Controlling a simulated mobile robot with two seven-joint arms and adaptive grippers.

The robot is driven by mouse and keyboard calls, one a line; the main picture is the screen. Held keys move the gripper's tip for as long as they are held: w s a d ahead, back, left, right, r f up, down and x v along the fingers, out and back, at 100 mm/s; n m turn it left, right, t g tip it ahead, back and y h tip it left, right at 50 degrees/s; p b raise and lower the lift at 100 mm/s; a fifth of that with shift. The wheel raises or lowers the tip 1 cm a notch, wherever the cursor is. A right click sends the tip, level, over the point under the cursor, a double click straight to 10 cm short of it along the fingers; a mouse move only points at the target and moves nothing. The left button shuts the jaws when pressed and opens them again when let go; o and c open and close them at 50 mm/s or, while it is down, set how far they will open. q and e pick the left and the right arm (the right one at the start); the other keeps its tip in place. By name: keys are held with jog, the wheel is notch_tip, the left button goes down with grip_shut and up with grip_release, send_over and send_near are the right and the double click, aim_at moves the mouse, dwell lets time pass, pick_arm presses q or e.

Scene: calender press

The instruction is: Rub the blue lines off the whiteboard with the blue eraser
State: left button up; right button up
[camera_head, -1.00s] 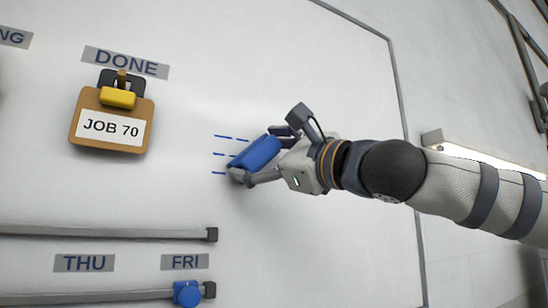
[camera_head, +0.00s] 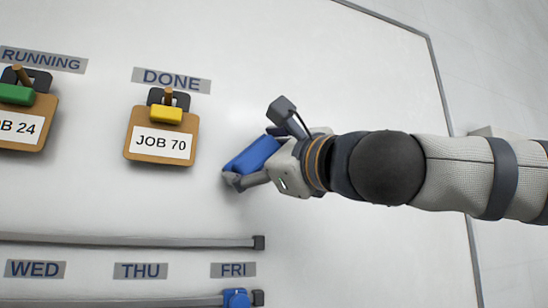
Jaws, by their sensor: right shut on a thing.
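The blue eraser (camera_head: 252,154) is held in my right gripper (camera_head: 262,152), which comes in from the right and is shut on it. The eraser lies tilted against or very close to the whiteboard (camera_head: 330,75); I cannot tell contact for sure. No blue lines show on the board now. The patch under the eraser and gripper is hidden. My left gripper is not in view.
A JOB 70 clipboard (camera_head: 161,136) hangs under the DONE label, left of the eraser. A JOB 24 clipboard (camera_head: 22,118) hangs farther left. A grey rail (camera_head: 130,241) runs below, and a blue slider (camera_head: 236,298) sits under FRI. The board right of the rail ends is clear.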

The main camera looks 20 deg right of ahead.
jog(key=shift+a, duration=0.15)
jog(key=shift+r, duration=0.95)
jog(key=d, duration=1.3)
jog(key=shift+w+d, duration=0.3)
jog(key=shift+d, duration=0.05)
